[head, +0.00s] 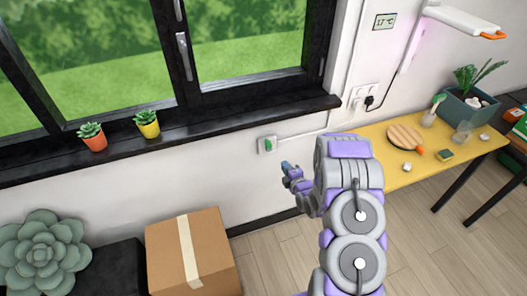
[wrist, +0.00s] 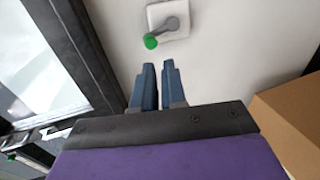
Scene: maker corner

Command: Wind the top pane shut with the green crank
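The green crank (head: 268,145) is on the white wall below the window sill, right of the flower pots. In the wrist view it is a grey arm with a green knob (wrist: 150,41) on a white square plate (wrist: 183,13); the knob points to the lower left. My gripper (head: 287,167) is just below and right of the crank in the head view. In the wrist view its two blue fingers (wrist: 158,66) are apart with a narrow empty gap, pointing toward the knob without touching it. The window (head: 245,35) has dark frames; its upper part is out of view, and I cannot identify the top pane.
Two potted succulents (head: 93,136) (head: 147,123) stand on the dark sill (head: 230,118). A cardboard box (head: 215,250) and a large succulent (head: 42,250) are at lower left. A yellow table (head: 395,177) with a board and plant is at right. Bare floor (head: 270,262) lies between.

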